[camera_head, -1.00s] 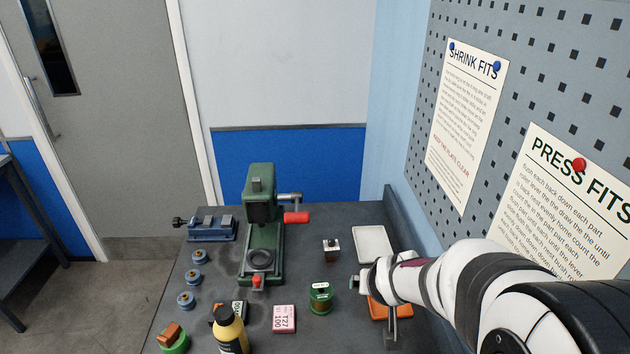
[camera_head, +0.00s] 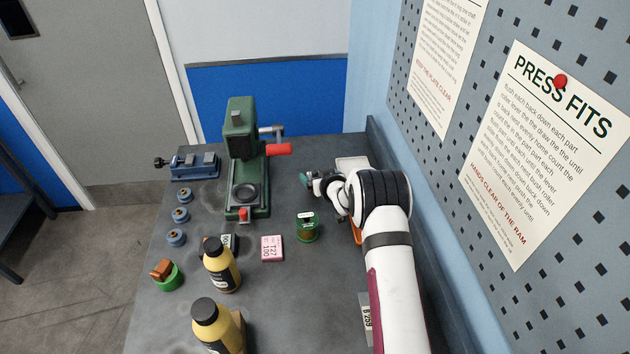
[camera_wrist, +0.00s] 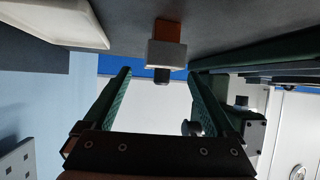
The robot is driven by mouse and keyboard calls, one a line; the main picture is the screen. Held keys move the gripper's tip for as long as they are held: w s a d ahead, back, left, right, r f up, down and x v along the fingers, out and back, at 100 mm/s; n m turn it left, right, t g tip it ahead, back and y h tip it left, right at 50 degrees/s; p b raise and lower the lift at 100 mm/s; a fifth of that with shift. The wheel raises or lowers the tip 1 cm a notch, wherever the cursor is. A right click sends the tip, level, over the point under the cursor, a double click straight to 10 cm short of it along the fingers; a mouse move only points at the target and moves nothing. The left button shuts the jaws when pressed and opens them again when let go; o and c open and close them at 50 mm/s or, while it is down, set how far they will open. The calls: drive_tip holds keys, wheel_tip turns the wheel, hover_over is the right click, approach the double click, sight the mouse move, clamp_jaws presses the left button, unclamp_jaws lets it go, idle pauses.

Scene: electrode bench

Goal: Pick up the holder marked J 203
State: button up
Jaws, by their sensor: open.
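A pale label (camera_head: 367,318), which seems to end in 203, shows at the lower right of the bench in the head view. My arm hides part of its holder; I cannot read the first letter surely. My gripper (camera_head: 305,179) is open and empty, over the back of the bench, right of the green press. In the wrist view my green fingers (camera_wrist: 158,76) stand apart. A small holder, brown with a white block and a dark tip (camera_wrist: 166,53), shows beyond and between them, apart from them. No marking is readable on it.
The green press (camera_head: 246,150) with its red handle stands left of my gripper. A green pot (camera_head: 307,228), a pink T27 100 block (camera_head: 272,248) and yellow bottles (camera_head: 220,270) stand in front. A white tray (camera_wrist: 65,20) lies near the pegboard wall (camera_head: 440,190).

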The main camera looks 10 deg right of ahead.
drive_tip(key=shift+x, duration=0.9)
clamp_jaws()
